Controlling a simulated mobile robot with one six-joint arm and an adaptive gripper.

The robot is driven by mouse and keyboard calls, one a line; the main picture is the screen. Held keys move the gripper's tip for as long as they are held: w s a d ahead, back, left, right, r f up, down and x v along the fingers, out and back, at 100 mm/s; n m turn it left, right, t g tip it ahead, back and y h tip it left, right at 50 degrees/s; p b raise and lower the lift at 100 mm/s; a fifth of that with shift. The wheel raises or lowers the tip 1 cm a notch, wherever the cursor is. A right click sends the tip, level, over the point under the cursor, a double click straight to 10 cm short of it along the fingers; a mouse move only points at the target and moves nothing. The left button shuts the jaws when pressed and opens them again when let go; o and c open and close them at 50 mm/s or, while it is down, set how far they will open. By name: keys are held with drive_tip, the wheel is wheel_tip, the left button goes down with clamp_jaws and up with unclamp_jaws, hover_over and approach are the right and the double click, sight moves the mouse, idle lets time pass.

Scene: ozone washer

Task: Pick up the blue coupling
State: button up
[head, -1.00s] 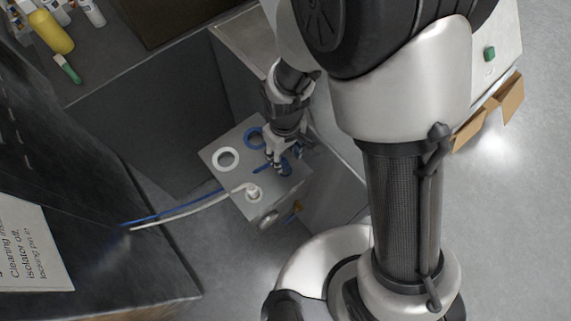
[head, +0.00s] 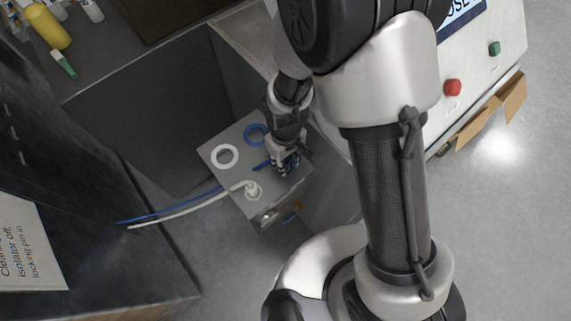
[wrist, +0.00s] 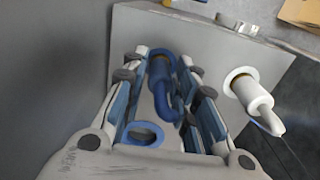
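The blue coupling (wrist: 160,72) stands on the grey box's top in the wrist view, with its blue elbow and hose bending towards the camera. My gripper (wrist: 164,62) is open, with one finger on each side of the coupling. A narrow gap seems to show beside it, so I see no firm grip. In the head view my gripper (head: 286,163) is down at the box top and hides most of the coupling. A piece of blue hose (head: 261,166) shows to its left.
The grey box (head: 226,178) also bears a white coupling (head: 252,189) with a white hose, a white ring (head: 225,157) and a blue ring (head: 255,134). The white coupling (wrist: 250,92) is close to the right finger in the wrist view. A dark panel (head: 140,120) rises behind.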

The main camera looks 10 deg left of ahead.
clamp_jaws()
idle(0.3)
